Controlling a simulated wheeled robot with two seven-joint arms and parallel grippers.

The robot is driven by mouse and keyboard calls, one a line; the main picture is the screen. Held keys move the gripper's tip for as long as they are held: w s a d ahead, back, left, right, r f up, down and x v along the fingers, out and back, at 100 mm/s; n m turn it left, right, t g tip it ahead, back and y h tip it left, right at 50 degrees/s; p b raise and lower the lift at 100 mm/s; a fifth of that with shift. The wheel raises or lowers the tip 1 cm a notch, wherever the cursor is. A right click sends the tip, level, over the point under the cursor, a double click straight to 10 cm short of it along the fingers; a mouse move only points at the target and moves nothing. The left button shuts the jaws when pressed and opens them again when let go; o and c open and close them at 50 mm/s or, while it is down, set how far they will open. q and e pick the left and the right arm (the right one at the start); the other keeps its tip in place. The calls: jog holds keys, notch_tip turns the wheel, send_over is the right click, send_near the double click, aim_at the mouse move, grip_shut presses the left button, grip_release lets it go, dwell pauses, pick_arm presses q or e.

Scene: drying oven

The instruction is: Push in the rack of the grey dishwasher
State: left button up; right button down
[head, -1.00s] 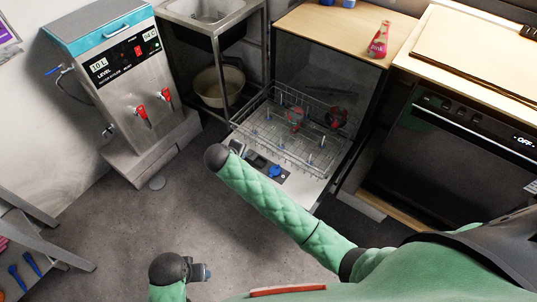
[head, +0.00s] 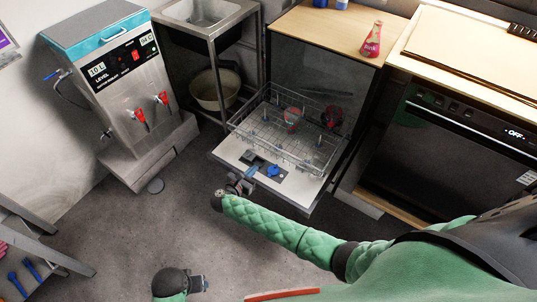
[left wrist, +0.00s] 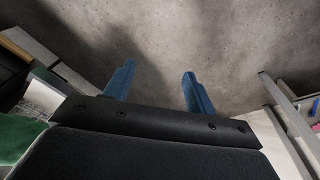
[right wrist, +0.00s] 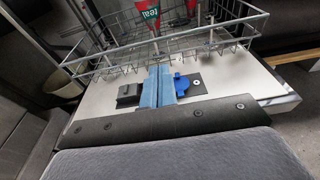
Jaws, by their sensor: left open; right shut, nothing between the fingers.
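The grey dishwasher stands open, its door (head: 232,150) folded down. Its wire rack (head: 285,148) is out over the door and holds reddish items (head: 292,117). It also shows in the right wrist view (right wrist: 110,58). My right gripper (head: 242,182) is just in front of the door's near edge. In the right wrist view its blue fingers (right wrist: 160,72) are together, empty, over the door and pointing at the rack's front; I cannot tell if they touch it. My left gripper (head: 203,283) is open over bare floor, its fingers (left wrist: 155,82) apart.
A pink flask (head: 371,42) stands on the counter above the dishwasher. A black appliance (head: 450,150) is to the right. A sink stand (head: 210,40) and a steel water dispenser (head: 120,90) are to the left. The floor in front is clear.

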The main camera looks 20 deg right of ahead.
pick_arm(q)
notch_tip(320, 180, down, 13)
jog(key=s+a+p, duration=0.1)
jog(key=p, duration=0.2)
jog(key=shift+s+r, duration=0.15)
jog(key=shift+r, duration=0.05)
pick_arm(e)
jog(key=x, duration=1.4)
